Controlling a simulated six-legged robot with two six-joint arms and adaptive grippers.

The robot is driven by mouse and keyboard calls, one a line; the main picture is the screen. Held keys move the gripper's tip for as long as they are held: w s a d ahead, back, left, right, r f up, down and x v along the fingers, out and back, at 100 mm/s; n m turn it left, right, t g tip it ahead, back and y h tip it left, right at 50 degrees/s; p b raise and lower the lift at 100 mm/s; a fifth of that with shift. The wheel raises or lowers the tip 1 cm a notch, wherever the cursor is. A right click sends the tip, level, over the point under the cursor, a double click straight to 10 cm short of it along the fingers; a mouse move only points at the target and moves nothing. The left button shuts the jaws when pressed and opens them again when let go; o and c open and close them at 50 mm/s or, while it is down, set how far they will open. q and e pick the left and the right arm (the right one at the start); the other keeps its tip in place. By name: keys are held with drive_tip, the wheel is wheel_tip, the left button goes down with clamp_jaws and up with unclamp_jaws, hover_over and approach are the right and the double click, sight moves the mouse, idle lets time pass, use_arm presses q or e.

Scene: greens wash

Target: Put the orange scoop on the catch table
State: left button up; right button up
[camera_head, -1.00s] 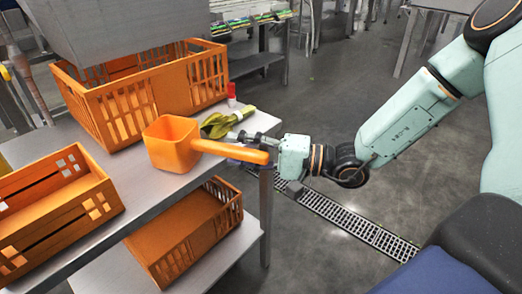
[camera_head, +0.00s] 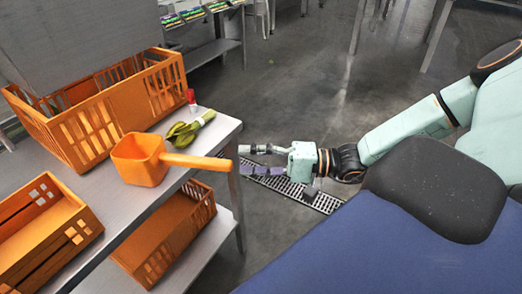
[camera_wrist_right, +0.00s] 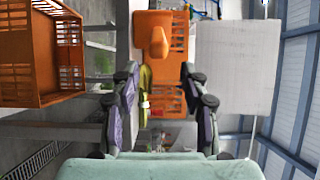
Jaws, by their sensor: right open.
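The orange scoop (camera_head: 138,160) sits on the steel table (camera_head: 112,210) near its right edge. Its handle (camera_head: 195,160) points right and overhangs that edge. My right gripper (camera_head: 245,159) is open and empty, right of the handle's end with a gap between them. In the right wrist view the scoop (camera_wrist_right: 165,22) is ahead, its handle facing me, above the gap between the open fingers (camera_wrist_right: 160,78). The frames do not show which table is the catch table. My left gripper is out of view.
A large orange crate (camera_head: 120,105) is behind, another crate (camera_head: 40,235) at left, and one (camera_head: 165,240) on the shelf below.

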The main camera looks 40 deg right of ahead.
drive_tip(key=s+a+f+n+g+h, duration=0.3)
drive_tip(key=s+f+g+h, duration=0.2)
drive_tip(key=s+f, duration=0.5)
drive_tip(key=s+a+f+n+g+h, duration=0.3)
drive_tip(key=s+f+g+h, duration=0.3)
drive_tip(key=s+f+h, duration=0.3)
drive_tip(key=s+f+n+p, duration=0.1)
drive_tip(key=s, duration=0.3)
drive_tip(key=shift+s+n+g, duration=0.15)
drive_tip(key=shift+n+g, duration=0.15)
